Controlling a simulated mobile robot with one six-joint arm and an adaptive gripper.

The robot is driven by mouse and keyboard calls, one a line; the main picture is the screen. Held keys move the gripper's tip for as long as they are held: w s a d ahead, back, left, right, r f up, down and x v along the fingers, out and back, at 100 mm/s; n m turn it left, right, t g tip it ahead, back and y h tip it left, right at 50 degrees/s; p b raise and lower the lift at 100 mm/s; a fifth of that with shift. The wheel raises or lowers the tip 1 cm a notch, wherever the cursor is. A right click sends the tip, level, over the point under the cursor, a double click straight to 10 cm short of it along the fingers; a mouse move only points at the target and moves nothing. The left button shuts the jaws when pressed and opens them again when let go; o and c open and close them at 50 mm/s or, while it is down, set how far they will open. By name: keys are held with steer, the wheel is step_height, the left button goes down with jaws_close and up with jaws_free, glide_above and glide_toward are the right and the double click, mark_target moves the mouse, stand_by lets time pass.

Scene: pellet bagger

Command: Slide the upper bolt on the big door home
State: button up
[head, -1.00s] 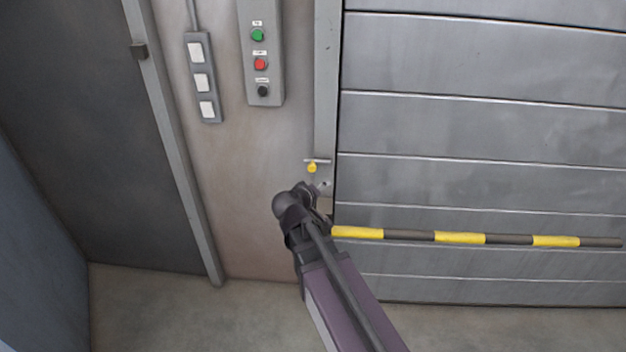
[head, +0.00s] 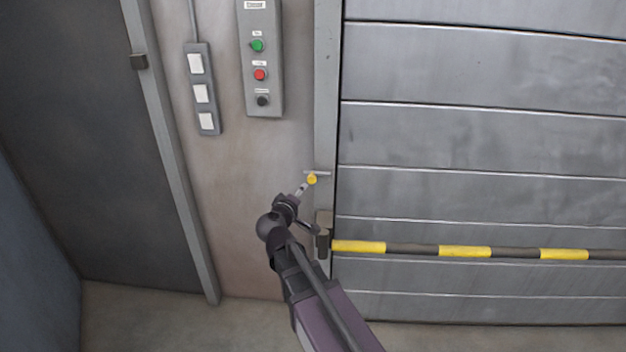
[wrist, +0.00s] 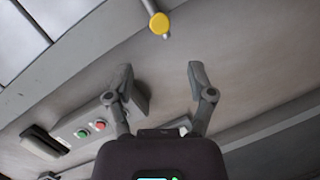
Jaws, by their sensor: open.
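The upper bolt (head: 312,179) has a yellow knob and a thin grey rod, on the grey door post left of the big slatted door (head: 480,140). In the wrist view the yellow knob (wrist: 159,24) is beyond the fingertips, near the top edge. My gripper (wrist: 160,70) is open, with nothing between its two fingers. In the head view my gripper (head: 302,189) is just below and left of the knob, partly hidden by my wrist.
A yellow and dark striped bar (head: 465,252) crosses the door low down, ending at a bracket (head: 324,235) close to my arm. A button box (head: 261,60) and a switch strip (head: 203,90) are on the wall at upper left.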

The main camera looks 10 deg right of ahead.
mark_target(311, 181)
steer(key=b+x, duration=0.2)
steer(key=x, duration=1.1)
steer(key=shift+w+f, duration=0.1)
jaws_close()
